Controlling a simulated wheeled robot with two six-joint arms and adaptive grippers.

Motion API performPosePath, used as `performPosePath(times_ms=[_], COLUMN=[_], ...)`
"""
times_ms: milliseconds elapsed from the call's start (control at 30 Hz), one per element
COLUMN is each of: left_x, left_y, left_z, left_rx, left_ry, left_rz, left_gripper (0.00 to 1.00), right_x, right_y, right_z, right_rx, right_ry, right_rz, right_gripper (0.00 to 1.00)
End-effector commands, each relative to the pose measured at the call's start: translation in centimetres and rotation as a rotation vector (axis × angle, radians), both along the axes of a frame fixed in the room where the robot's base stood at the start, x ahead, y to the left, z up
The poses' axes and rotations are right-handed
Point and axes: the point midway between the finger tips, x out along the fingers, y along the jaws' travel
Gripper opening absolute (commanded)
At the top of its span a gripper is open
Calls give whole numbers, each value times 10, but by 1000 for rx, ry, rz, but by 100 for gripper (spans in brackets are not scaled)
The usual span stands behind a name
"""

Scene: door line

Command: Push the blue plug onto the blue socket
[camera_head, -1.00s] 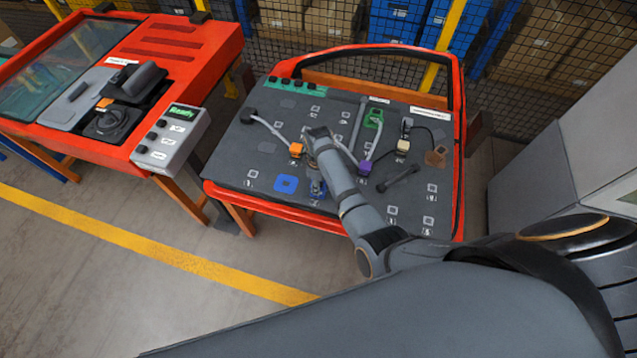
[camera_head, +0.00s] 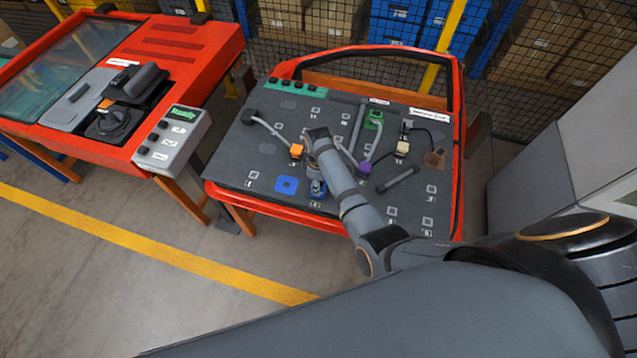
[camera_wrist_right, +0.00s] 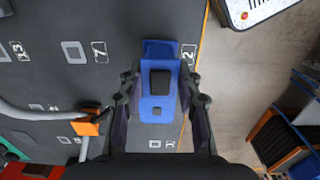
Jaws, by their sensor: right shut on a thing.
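My right gripper (camera_wrist_right: 160,90) is shut on the blue plug (camera_wrist_right: 160,106), which has a black block on top and sits between the two fingers. In the head view the blue plug (camera_head: 318,188) is low over the front of the grey panel. A further blue part (camera_wrist_right: 160,47) shows just beyond the plug, by the label 2. It may be the blue socket, but the plug and fingers hide most of the spot. I cannot tell whether the plug is seated or only resting there. My left gripper is out of view.
A flat blue square (camera_head: 286,184) lies left of the plug. An orange plug (camera_head: 296,150), a purple plug (camera_head: 364,167), a cream plug (camera_head: 402,147) and a green housing (camera_head: 374,119) stand farther back. A grey control box (camera_head: 172,140) stands at the left.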

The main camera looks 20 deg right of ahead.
Motion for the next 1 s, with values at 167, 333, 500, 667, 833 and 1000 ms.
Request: performPosePath(times_ms=[167, 333, 500, 667, 833, 1000], left_x=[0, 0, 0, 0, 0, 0], left_y=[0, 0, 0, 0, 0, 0], left_z=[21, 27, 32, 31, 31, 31], left_rx=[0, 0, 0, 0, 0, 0], left_ry=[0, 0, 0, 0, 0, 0], left_rz=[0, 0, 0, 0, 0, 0], left_gripper=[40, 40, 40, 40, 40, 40], right_x=[0, 1, 1, 1, 0, 0], right_y=[0, 0, 0, 0, 0, 0], right_z=[18, 28, 42, 53, 64, 66], right_rx=[0, 0, 0, 0, 0, 0], right_ry=[0, -2, -2, -1, 0, 0], right_rz=[0, 0, 0, 0, 0, 0], right_gripper=[0, 0, 0, 0, 0, 0])
